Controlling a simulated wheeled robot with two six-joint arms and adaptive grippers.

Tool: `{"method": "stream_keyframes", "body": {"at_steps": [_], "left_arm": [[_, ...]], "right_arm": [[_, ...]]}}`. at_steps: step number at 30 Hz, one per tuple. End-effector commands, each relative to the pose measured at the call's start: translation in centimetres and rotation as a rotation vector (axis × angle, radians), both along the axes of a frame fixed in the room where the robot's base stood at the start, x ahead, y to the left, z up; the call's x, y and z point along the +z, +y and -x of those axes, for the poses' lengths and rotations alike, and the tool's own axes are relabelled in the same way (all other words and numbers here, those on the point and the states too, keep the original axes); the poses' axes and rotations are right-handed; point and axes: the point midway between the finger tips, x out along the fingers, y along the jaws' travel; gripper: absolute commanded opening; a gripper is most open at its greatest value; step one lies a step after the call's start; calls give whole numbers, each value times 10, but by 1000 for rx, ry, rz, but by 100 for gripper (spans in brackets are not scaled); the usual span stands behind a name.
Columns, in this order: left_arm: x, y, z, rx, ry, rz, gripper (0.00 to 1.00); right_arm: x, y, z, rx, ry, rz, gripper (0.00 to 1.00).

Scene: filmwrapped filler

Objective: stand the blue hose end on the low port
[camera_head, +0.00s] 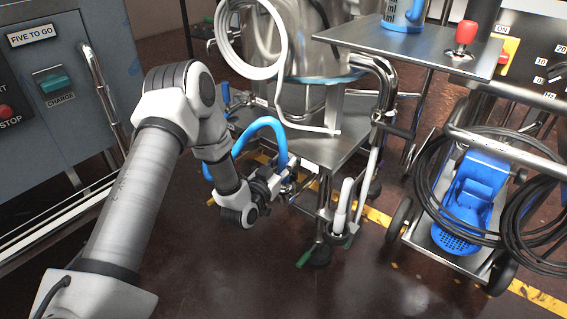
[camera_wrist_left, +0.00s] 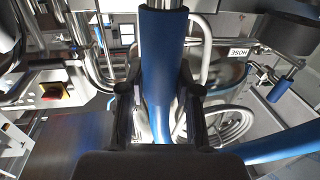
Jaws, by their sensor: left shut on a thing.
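The blue hose (camera_head: 260,124) arches up beside the steel frame, and its end drops into my left gripper (camera_head: 282,178). In the left wrist view the blue hose end (camera_wrist_left: 163,60) stands between the two dark fingers of the left gripper (camera_wrist_left: 160,95), which are shut on it. A metal tip shows at its top edge. A curved blue length also shows at the lower right of that view. A pale upright pipe (camera_head: 342,205) stands just right of the gripper, apart from it. I cannot tell which fitting is the low port. My right gripper is not in view.
A steel stand (camera_head: 318,150) with a coiled white hose (camera_head: 232,45) is just behind the gripper. A steel table (camera_head: 400,42) overhangs to the right. A cart (camera_head: 470,250) with black cables stands at right, a grey control cabinet (camera_head: 60,140) at left. Front floor is clear.

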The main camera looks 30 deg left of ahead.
Motion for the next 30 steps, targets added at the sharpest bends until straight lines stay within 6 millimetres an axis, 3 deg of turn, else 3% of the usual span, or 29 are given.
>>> {"method": "stream_keyframes", "body": {"at_steps": [14,15,17,18,26,30], "left_arm": [[-4,0,0,0,-1,0,0],[-4,0,0,0,-1,0,36],[-4,0,0,0,-1,0,57],[-4,0,0,0,-1,0,61],[-5,0,0,0,1,0,61],[-5,0,10,1,3,1,61]], "right_arm": [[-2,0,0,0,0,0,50],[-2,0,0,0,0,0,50],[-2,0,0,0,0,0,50],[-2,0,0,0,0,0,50],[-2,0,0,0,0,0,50],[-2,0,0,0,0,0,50]]}}
